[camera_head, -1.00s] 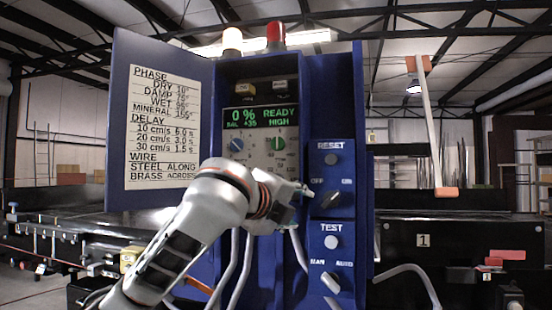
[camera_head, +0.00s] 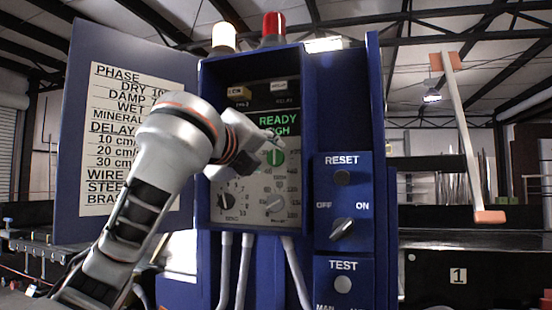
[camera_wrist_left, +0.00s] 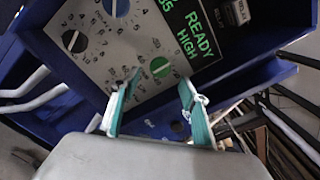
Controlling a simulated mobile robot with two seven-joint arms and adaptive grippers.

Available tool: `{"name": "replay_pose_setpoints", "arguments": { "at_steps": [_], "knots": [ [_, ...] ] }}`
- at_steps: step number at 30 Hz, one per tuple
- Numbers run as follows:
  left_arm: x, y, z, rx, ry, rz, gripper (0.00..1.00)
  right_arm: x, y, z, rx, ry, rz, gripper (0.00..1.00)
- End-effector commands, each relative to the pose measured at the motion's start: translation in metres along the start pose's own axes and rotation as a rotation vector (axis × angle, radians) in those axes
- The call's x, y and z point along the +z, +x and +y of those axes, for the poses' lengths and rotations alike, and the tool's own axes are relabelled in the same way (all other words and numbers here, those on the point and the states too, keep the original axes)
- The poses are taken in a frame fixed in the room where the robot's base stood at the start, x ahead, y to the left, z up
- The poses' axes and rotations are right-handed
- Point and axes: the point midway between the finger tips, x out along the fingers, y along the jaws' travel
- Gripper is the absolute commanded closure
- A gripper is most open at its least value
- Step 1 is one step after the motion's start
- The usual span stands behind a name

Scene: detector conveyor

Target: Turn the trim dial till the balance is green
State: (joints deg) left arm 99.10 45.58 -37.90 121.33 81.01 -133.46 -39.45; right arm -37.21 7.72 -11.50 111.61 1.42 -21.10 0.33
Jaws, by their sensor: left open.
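The control panel (camera_head: 245,200) is inside the open blue cabinet and has several dials. A green dial (camera_head: 275,157) sits below the display (camera_head: 278,121); it also shows in the left wrist view (camera_wrist_left: 160,67). I cannot read which dial is the trim. The display reads READY HIGH in green; its left part is behind my arm in the head view. In the left wrist view the display (camera_wrist_left: 192,30) shows a cut-off "35". My left gripper (camera_head: 274,138) is open in front of the panel. Its teal fingers (camera_wrist_left: 158,90) lie either side of the green dial in the wrist picture; contact cannot be told.
A black dial (camera_head: 224,201) and a grey dial (camera_head: 274,203) are lower on the panel. The open door (camera_head: 130,55) carries a settings chart. RESET and TEST buttons with switches (camera_head: 342,229) are on the right blue panel. Grey cables (camera_head: 245,270) hang below.

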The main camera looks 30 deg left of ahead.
Motion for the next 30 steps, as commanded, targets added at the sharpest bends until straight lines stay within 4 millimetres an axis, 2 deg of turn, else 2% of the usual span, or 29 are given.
{"name": "replay_pose_setpoints", "arguments": {
  "at_steps": [6, 12, 23, 24, 28, 30],
  "knots": [
    [0.0, 0.035, 0.0, 0.004, 0.0, 0.003, 0.55, 0.01, -0.007, 0.005, 0.009, 0.0, -0.032, 0.6],
    [0.0, 0.058, 0.0, 0.003, 0.0, 0.002, 0.55, 0.017, -0.008, 0.009, 0.016, 0.003, -0.053, 0.6],
    [-0.001, 0.065, 0.0, 0.0, 0.001, 0.0, 0.55, 0.015, -0.006, 0.012, 0.026, 0.012, -0.05, 0.6],
    [-0.001, 0.065, 0.0, 0.0, 0.001, 0.0, 0.58, 0.014, -0.006, 0.011, 0.026, 0.013, -0.049, 0.6],
    [0.0, 0.064, 0.0, 0.0, 0.001, 0.0, 0.92, 0.014, -0.006, 0.011, 0.025, 0.013, -0.049, 0.6],
    [0.0, 0.064, 0.0, 0.0, 0.001, 0.0, 0.93, 0.014, -0.006, 0.011, 0.025, 0.013, -0.049, 0.6]
  ]
}}
